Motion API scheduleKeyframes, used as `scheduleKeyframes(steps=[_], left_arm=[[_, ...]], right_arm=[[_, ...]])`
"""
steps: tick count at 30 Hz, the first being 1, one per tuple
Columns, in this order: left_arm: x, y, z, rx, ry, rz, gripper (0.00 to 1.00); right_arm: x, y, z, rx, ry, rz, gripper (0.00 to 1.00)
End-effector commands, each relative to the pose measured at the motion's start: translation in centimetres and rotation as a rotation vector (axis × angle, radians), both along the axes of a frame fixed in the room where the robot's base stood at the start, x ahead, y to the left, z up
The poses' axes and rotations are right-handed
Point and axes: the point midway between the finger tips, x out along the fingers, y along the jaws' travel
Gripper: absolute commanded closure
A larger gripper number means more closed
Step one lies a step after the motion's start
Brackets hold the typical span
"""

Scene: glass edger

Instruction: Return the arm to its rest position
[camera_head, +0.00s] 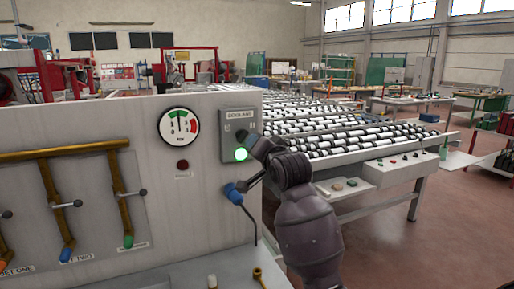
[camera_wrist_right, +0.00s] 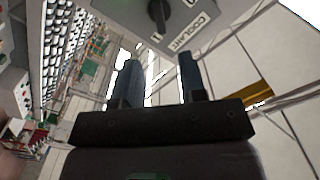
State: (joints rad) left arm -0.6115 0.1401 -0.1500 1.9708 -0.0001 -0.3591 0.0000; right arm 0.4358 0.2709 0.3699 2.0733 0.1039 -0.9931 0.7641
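My right arm (camera_head: 308,225) comes up from the bottom of the head view, its wrist bent toward the front panel beside the grey coolant switch box (camera_head: 240,122). A green lamp glows (camera_head: 240,154) at the bottom of the box. In the right wrist view my right gripper (camera_wrist_right: 161,56) is open, with a clear gap between its two dark fingers and nothing held. The coolant box (camera_wrist_right: 205,32) with its black knob (camera_wrist_right: 159,13) lies beyond the fingertips, apparently apart from them. The fingers are hard to make out in the head view. My left gripper is not in view.
The white panel carries a round gauge (camera_head: 179,127), a dark red lamp (camera_head: 183,165) and brass pipes (camera_head: 66,156) with valves. A blue-ended fitting (camera_head: 234,193) with a cable sits close to my right wrist. A roller conveyor (camera_head: 350,140) stands behind; open floor (camera_head: 440,225) lies right.

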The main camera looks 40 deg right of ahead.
Motion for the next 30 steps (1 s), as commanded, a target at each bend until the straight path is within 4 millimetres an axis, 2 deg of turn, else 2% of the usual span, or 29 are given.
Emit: scheduleKeyframes(steps=[8,11,14,20,24,30], left_arm=[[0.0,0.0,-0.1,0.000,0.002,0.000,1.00],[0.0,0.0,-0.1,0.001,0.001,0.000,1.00],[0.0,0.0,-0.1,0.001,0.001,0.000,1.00],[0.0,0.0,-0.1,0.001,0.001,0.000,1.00],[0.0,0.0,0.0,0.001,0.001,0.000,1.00],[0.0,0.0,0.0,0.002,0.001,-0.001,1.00]], right_arm=[[0.0,0.0,-0.1,-0.002,0.002,0.000,0.62],[-0.3,0.3,-1.3,-0.017,0.033,0.003,0.62],[-1.3,1.0,-4.3,-0.060,0.112,0.011,0.62],[-5.5,3.4,-13.7,-0.198,0.373,0.061,0.62],[-9.7,5.1,-19.7,-0.290,0.558,0.117,0.62],[-17.0,7.8,-27.0,-0.401,0.810,0.230,0.62]])
